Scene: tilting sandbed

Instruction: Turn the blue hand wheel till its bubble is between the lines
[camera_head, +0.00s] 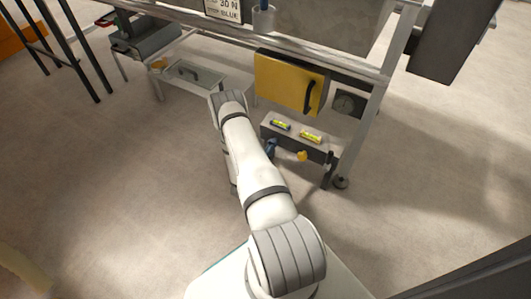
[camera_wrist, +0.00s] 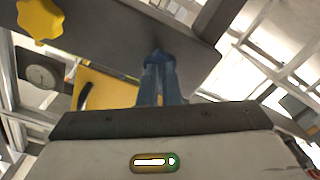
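The blue hand wheel (camera_head: 270,148) is on the dark front of the low box, left of a yellow hand wheel (camera_head: 302,155). A blue-framed level (camera_head: 280,125) lies on the box top above it; its bubble is too small to place against the lines. A yellow-framed level (camera_head: 311,137) lies to its right. In the wrist view my gripper (camera_wrist: 158,70) reaches the dark front, its narrow fingers close together at the blue wheel. The fingers blend with the blue, so their grip is unclear. The yellow wheel (camera_wrist: 40,18) shows at top left. In the head view my arm hides most of the gripper.
A yellow door with a dark handle (camera_head: 285,83) hangs above the box, with a round dial (camera_head: 347,102) to its right. A grey case (camera_head: 193,75) lies left on a low shelf. A table leg (camera_head: 362,130) stands to the right. The floor in front is clear.

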